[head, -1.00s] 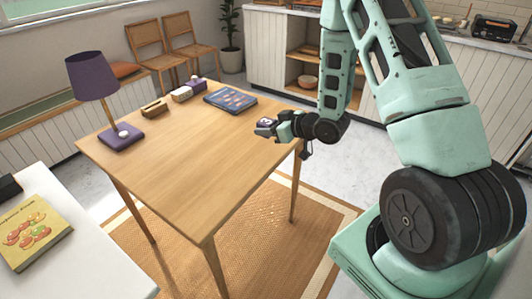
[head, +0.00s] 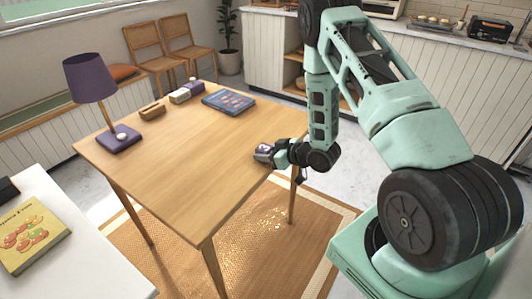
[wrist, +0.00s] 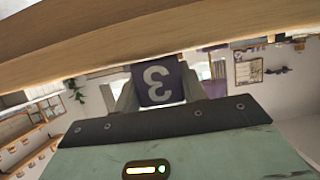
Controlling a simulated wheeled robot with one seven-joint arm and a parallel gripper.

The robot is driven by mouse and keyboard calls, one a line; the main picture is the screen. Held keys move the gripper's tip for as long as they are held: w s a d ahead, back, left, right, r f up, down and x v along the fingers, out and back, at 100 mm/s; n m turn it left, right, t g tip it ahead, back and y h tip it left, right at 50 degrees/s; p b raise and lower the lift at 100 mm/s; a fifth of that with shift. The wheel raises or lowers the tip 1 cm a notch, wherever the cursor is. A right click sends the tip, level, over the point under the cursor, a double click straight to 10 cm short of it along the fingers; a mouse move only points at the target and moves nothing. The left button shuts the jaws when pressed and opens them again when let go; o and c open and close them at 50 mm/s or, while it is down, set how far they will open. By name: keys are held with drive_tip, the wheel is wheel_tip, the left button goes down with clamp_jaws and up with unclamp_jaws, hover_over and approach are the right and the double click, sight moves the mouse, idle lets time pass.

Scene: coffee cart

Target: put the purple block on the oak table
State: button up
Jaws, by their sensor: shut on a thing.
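The purple block (head: 264,147) with a white number 3 is held at the right side of the oak table (head: 180,160). My gripper (head: 265,153) is shut on the block, low over the right edge of the tabletop. In the wrist view the block (wrist: 158,83) sits between the two fingers (wrist: 158,92), its number upside down. The table (wrist: 70,55) fills a slanting band across the top of that view, close to the block. I cannot tell whether the block touches the tabletop.
A purple lamp (head: 119,138) stands at the table's left. A small wooden holder (head: 151,111), a white and purple object (head: 186,93) and a blue book (head: 228,103) lie along the back. The table's middle and front are clear. A white counter (head: 95,262) with a yellow book (head: 30,238) is front left.

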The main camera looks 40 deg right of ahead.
drive_tip(key=shift+f, duration=0.2)
drive_tip(key=o, duration=1)
drive_tip(key=shift+c, duration=0.2)
drive_tip(key=shift+r, duration=0.1)
